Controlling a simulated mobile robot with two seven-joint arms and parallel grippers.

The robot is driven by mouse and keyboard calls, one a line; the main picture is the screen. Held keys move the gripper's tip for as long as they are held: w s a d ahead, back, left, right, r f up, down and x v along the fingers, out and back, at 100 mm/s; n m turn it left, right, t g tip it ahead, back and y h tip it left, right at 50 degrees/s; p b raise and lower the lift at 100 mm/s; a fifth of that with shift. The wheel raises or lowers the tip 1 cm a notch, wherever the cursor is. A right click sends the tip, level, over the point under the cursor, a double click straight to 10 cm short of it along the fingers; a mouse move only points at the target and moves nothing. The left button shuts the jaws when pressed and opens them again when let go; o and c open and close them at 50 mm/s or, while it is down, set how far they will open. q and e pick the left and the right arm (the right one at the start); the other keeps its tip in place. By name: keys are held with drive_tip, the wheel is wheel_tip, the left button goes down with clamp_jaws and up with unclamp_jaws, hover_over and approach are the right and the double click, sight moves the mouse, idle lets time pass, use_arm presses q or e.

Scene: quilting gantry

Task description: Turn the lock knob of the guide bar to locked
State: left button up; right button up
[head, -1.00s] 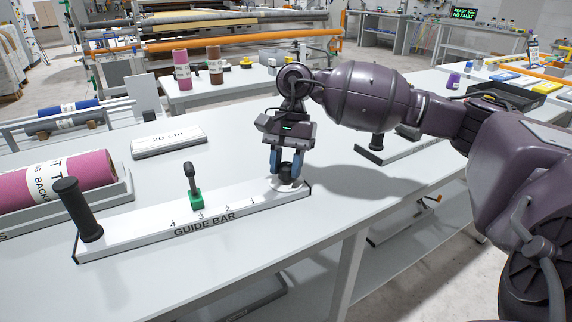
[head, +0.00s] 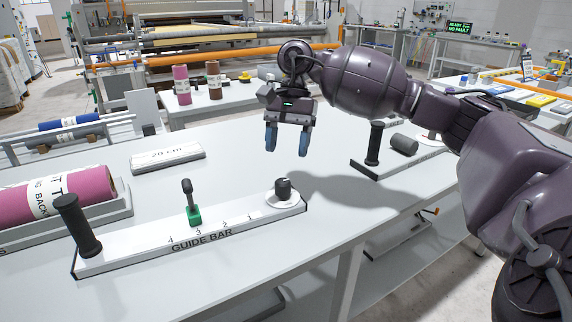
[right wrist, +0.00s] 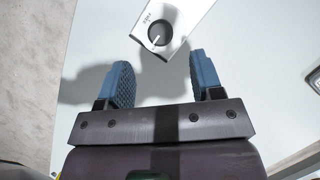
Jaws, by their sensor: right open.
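The guide bar (head: 125,255) is a long white bar lying on the grey table, with a black upright handle (head: 77,225) at its left end. Its dark round lock knob (head: 283,188) stands on a white disc at the right end. In the right wrist view the knob (right wrist: 160,36) has a white pointer line; the tiny lettering beside it is unreadable. A green slider (head: 194,215) with a dark lever sits near the scale numbers. My right gripper (head: 287,153) is open and empty, above the knob and apart from it. My left gripper is not in view.
A white 20 cm block (head: 168,156) lies behind the bar. A pink roll (head: 90,187) rests in a tray at left. Table around the knob is clear.

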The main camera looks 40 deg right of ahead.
drive_tip(key=shift+v, duration=1.5)
